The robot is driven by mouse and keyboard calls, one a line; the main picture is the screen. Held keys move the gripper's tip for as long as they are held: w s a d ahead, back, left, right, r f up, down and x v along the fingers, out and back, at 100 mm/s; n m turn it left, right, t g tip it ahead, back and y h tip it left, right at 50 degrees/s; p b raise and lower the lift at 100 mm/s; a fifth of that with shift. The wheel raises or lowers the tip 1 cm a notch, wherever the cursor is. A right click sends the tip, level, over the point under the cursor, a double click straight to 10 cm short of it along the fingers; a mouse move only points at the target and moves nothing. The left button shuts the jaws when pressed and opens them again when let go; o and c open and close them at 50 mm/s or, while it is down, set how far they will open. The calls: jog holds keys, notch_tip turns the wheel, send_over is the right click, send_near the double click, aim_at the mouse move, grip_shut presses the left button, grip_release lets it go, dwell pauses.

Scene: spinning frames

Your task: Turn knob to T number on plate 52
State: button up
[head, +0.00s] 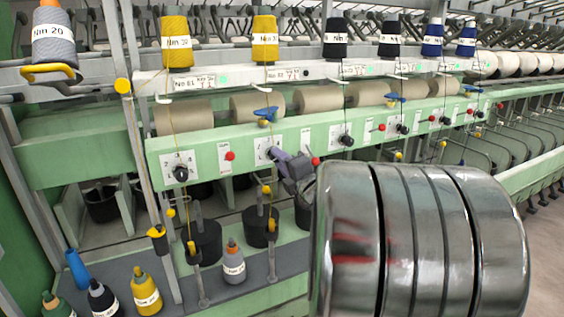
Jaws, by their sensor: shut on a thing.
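My gripper (277,155) is at the second white dial plate (262,146) from the left on the green machine rail. Its jaws are shut on the knob there, which they largely hide, so its pointing direction cannot be read. The numbers on this dial are too small and partly covered. Above it, a white label (283,74) on the upper rail seems to read No 52 with a T value, but the print is blurred. The first dial plate (169,160) to the left carries a free black knob (181,174).
A red button (230,156) lies left of the gripper and another (316,161) close to its right. A blue lever (265,114) sits just above the dial. More knobs (346,140) continue right. Yarn threads hang in front of the rail. Cones (146,291) stand below.

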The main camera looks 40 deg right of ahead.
jog(key=shift+a+f+n, duration=0.1)
jog(key=shift+f+n, duration=0.05)
jog(key=shift+n, duration=0.6)
jog(key=shift+f+n, duration=0.15)
jog(key=shift+n, duration=0.6)
jog(key=o, duration=0.7)
jog(key=shift+c, duration=0.2)
jog(key=o, duration=0.4)
jog(key=shift+r, duration=0.15)
jog(key=v, duration=1.3)
jog(key=shift+s+a, duration=0.1)
jog(key=shift+s, duration=0.25)
